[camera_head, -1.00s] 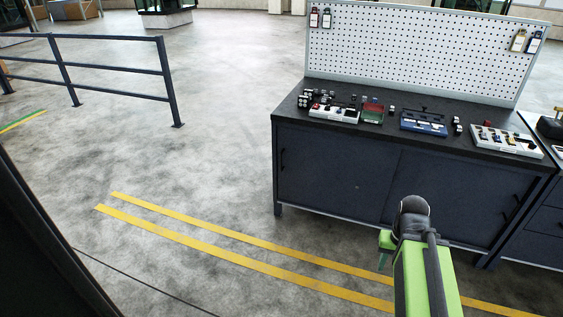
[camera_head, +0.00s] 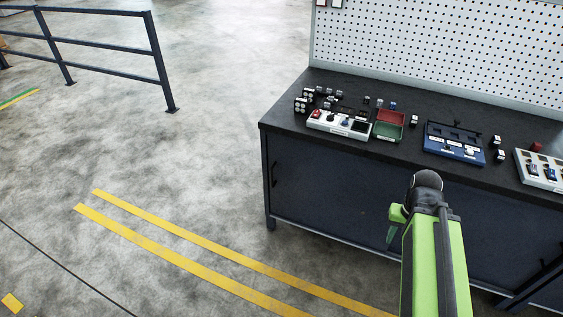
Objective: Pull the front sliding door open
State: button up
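The dark cabinet under the workbench has sliding door panels. The left panel (camera_head: 330,190) has a black upright handle (camera_head: 273,175) near its left edge. The right panel (camera_head: 495,235) is partly behind my arm, which also hides much of the area between the panels. I cannot tell which panel is the front one; no open gap shows. My gripper (camera_head: 391,234) hangs at the end of my green arm, in front of the cabinet in the picture and right of the left handle. It is apart from the handle, and its fingers are too small and hidden to tell open or shut.
The black worktop (camera_head: 290,115) carries trays and small parts, including a blue tray (camera_head: 455,142) and a white tray (camera_head: 338,124). A pegboard (camera_head: 430,45) stands behind. A dark railing (camera_head: 100,45) is at upper left. The floor left of the cabinet is clear, with yellow lines (camera_head: 190,260).

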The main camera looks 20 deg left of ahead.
aim_at(351, 199)
jog(key=u, duration=0.05)
jog(key=i, duration=0.25)
jog(key=u, duration=2.35)
jog(key=i, duration=2.2)
jog(key=z, duration=1.2)
jog(key=k, duration=0.55)
jog(key=u, duration=0.05)
jog(key=i, duration=0.5)
jog(key=z, duration=0.1)
